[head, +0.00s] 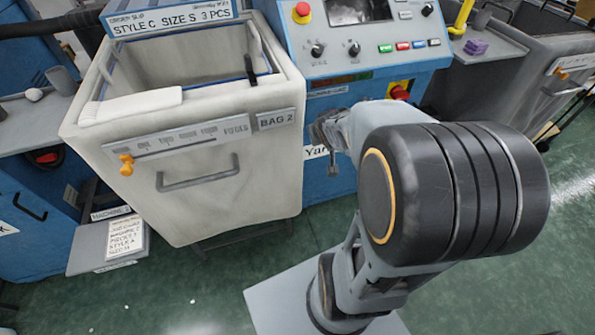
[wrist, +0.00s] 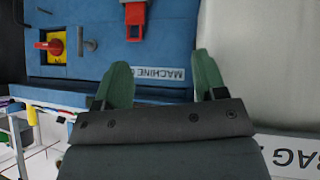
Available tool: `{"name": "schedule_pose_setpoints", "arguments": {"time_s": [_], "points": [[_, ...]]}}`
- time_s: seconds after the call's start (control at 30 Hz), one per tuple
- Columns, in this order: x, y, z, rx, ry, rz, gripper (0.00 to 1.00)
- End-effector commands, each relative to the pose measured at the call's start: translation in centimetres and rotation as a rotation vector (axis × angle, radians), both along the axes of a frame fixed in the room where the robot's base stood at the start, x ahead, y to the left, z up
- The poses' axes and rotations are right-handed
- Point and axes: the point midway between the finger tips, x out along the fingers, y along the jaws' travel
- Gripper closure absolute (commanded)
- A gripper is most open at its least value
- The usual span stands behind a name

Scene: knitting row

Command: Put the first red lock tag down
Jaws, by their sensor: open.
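In the wrist view, a small red tag-like piece (wrist: 135,18) with a square opening is against the blue machine front at the top edge. I take it for the lock tag; its upper part is cut off, with a grey piece over it. My gripper (wrist: 163,72) is open, its two green fingers spread with nothing between them. The red piece lies beyond the fingertips, apart from them. In the head view my gripper (head: 325,130) is in front of the machine, right of the bag cart, and largely hidden by my arm. The red piece cannot be made out there.
A red and yellow rotary switch (wrist: 54,44) is on the machine front. The pale BAG 2 cart (head: 220,195) stands close on the left in the head view. A grey shelf (head: 80,262) with a printed card is at lower left. Green floor is clear at front.

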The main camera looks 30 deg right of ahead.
Motion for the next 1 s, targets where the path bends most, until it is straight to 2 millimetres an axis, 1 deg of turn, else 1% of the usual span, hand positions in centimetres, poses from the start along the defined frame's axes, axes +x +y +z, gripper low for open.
{"name": "schedule_pose_setpoints", "arguments": {"time_s": [0.03, 0.07, 0.1, 0.17, 0.2, 0.3, 0.4, 0.5, 0.57, 0.87, 1.0], "points": [[-1.0, 2.3, 0.6, 0.027, 0.052, 0.016, 0.35], [-1.7, 3.4, 0.7, 0.041, 0.09, 0.019, 0.35], [-2.7, 4.9, 0.9, 0.063, 0.139, 0.028, 0.35], [-4.4, 7.1, 1.2, 0.097, 0.212, 0.047, 0.35], [-5.5, 8.4, 1.3, 0.12, 0.258, 0.063, 0.35], [-8.1, 11.3, 1.7, 0.17, 0.355, 0.107, 0.35], [-10.0, 13.1, 2.0, 0.208, 0.426, 0.144, 0.35], [-11.1, 14.3, 2.1, 0.227, 0.467, 0.167, 0.35], [-11.5, 14.7, 2.2, 0.233, 0.48, 0.174, 0.35], [-11.6, 14.7, 2.2, 0.235, 0.486, 0.175, 0.35], [-11.6, 14.7, 2.8, 0.236, 0.486, 0.175, 0.35]]}}
